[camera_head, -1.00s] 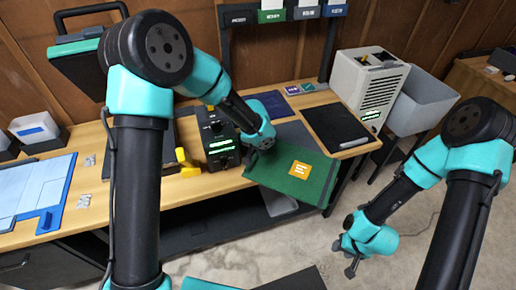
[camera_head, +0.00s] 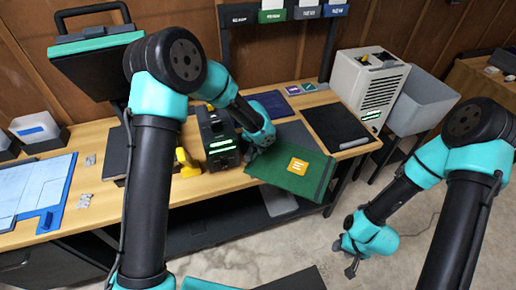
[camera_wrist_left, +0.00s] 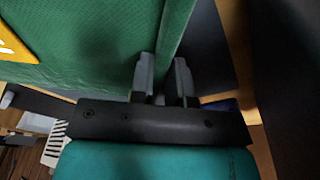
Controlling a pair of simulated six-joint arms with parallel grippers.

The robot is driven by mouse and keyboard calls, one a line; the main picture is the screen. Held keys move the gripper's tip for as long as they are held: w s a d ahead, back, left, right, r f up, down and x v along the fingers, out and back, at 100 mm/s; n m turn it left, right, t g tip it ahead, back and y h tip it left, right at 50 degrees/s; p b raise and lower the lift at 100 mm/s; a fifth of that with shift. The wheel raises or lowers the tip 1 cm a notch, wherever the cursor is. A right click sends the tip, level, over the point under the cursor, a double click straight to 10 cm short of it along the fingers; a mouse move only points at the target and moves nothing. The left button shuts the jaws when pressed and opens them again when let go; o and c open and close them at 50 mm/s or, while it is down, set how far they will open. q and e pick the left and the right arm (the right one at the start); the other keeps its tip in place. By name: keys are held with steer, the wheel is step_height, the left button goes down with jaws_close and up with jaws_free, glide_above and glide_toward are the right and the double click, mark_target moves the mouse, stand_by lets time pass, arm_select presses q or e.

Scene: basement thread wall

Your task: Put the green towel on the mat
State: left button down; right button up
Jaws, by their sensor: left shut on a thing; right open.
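The green towel (camera_head: 265,169) is a flat green piece with a yellow-orange label, sloping over the table's front edge at centre right. My left gripper (camera_wrist_left: 163,80) is shut on its edge, with the green cloth between the fingers in the left wrist view (camera_wrist_left: 95,45). In the head view the fingers are mostly hidden by my wrist. A dark grey mat (camera_head: 293,132) lies on the table just behind the towel. A black mat-like panel (camera_head: 340,125) lies to its right; I cannot tell which is the task's mat. My right gripper (camera_head: 351,267) is open and empty, low over the floor.
A black device with a green display (camera_head: 220,140) and a yellow tool (camera_head: 187,163) stand left of the towel. A white ventilated box (camera_head: 368,85) and grey bin (camera_head: 425,100) stand at the right. Small coloured squares (camera_head: 300,88) lie behind the mats.

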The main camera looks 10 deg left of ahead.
arm_select(q)
steer(key=shift+f, duration=0.25)
steer(key=c, duration=1.1)
jaws_free()
steer(key=shift+r, duration=0.15)
step_height(320, 180, up, 12)
steer(key=s, duration=0.1)
steer(key=shift+s+a, duration=0.3)
steer(key=shift+s, duration=0.05)
